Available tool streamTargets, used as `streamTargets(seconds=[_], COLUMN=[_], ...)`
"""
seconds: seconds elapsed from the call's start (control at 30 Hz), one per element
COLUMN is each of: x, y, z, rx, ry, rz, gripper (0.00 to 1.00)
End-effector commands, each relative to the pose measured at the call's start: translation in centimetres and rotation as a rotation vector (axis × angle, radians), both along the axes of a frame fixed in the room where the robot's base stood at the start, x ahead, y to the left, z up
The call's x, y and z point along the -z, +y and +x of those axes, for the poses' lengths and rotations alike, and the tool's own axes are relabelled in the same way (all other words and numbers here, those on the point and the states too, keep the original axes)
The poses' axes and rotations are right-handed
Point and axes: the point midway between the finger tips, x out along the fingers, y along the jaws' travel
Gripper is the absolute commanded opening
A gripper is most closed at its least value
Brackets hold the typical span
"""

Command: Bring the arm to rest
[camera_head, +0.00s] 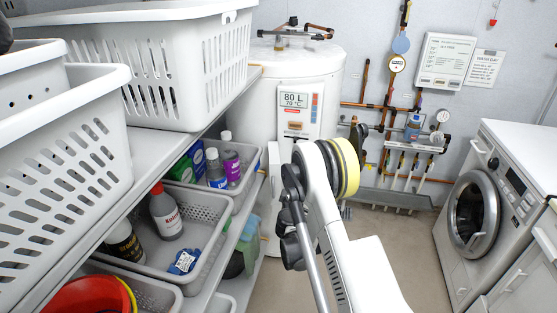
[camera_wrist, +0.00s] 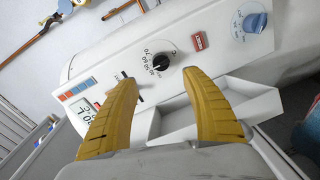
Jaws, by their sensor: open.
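My gripper (camera_wrist: 156,76) shows in the wrist view as two yellow fingers spread apart, with nothing between them. Past the fingertips is the white front panel of the water heater, with a black dial (camera_wrist: 166,54), a red switch (camera_wrist: 198,41) and a blue knob (camera_wrist: 255,22). A white open-topped compartment (camera_wrist: 178,122) shows beyond and between the fingers. In the head view, my arm (camera_head: 362,262) reaches up and forward toward the white water heater (camera_head: 255,90). The fingers cannot be made out there.
Shelves on the left hold white laundry baskets (camera_head: 188,58) and grey bins with bottles (camera_head: 164,212). A washing machine (camera_head: 472,214) stands on the right. Copper pipes and valves (camera_head: 385,107) line the back wall. Floor between shelves and machine is clear.

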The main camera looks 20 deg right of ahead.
Motion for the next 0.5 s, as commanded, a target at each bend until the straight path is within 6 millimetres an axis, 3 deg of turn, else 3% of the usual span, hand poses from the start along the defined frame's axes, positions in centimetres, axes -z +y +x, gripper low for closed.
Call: streamTargets(seconds=[0.13,0.23,0.37,0.5], x=[-0.2,-1.7,-5.8,-11.0], y=[0.0,0.0,0.2,0.9], z=[0.0,0.0,-0.6,-2.7], rx=[0.001,0.009,0.036,0.073], ry=[0.000,0.000,0.003,0.017], rz=[0.005,0.036,0.134,0.283], gripper=[0.56,0.56,0.56,0.56])
